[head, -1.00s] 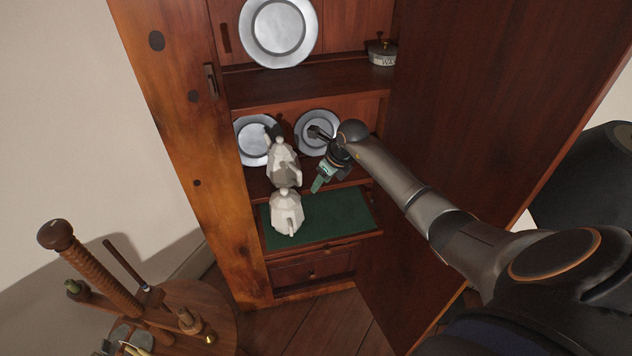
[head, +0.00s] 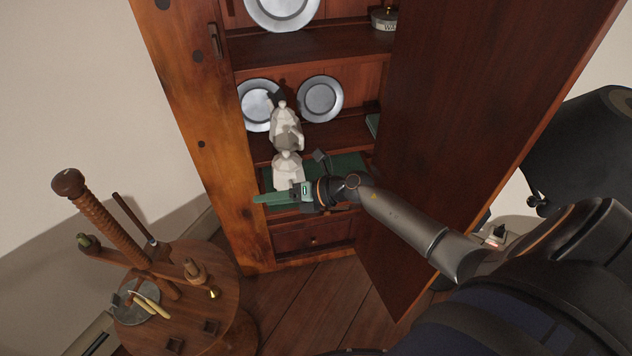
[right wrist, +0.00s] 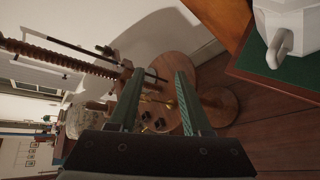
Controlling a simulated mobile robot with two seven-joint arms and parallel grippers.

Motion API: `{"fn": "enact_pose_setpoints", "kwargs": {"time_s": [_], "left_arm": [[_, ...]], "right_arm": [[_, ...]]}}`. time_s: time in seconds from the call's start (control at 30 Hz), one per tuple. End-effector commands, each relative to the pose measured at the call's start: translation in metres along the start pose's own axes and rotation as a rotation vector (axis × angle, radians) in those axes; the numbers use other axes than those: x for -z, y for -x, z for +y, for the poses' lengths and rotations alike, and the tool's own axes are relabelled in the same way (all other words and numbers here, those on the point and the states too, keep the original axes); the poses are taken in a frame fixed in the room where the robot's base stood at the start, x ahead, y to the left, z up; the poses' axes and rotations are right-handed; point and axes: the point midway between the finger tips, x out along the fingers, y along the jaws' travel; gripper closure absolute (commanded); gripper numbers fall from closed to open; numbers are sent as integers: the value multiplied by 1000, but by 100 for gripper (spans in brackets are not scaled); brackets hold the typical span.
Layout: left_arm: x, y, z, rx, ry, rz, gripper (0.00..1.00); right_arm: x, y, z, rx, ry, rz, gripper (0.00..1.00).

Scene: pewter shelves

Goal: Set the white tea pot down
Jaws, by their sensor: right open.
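A white faceted tea pot (head: 287,167) stands upright on the green mat (head: 350,163) of the cupboard's low shelf; its lower part is hidden behind my right gripper in the head view. In the right wrist view this tea pot (right wrist: 300,25) shows partly at the upper right, its handle or spout towards me, apart from the fingers. My right gripper (head: 283,195) is open and empty, just in front of the mat. Its two green fingers (right wrist: 157,90) stand wide apart with nothing between them. My left gripper is not in view.
A second pale pot (head: 286,130) stands on the shelf just above. Pewter plates (head: 320,98) lean behind it. A round wooden stand (head: 195,320) with a threaded post is at the lower left.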

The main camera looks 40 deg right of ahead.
Motion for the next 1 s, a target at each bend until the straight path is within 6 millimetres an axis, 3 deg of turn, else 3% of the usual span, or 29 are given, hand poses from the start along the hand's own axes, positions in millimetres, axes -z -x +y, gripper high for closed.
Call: {"fn": "enact_pose_setpoints", "kwargs": {"time_s": [0.03,0.1,0.23,0.37,0.6,0.7,0.8,1.0], "left_arm": [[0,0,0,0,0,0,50],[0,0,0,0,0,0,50],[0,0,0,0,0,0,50],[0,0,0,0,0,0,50],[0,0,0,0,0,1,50],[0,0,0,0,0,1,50],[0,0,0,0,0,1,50],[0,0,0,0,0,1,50]], "right_arm": [[14,-2,14,-74,-136,-59,51],[23,1,29,-160,-343,-152,51],[38,15,33,-260,-768,-322,51],[66,35,12,-276,-1229,-477,51],[167,66,-33,-127,-2020,-671,51],[203,74,-36,-53,-2233,-701,51],[226,78,-36,-2,-2356,-712,51],[235,79,-35,22,-2408,-715,51]]}}
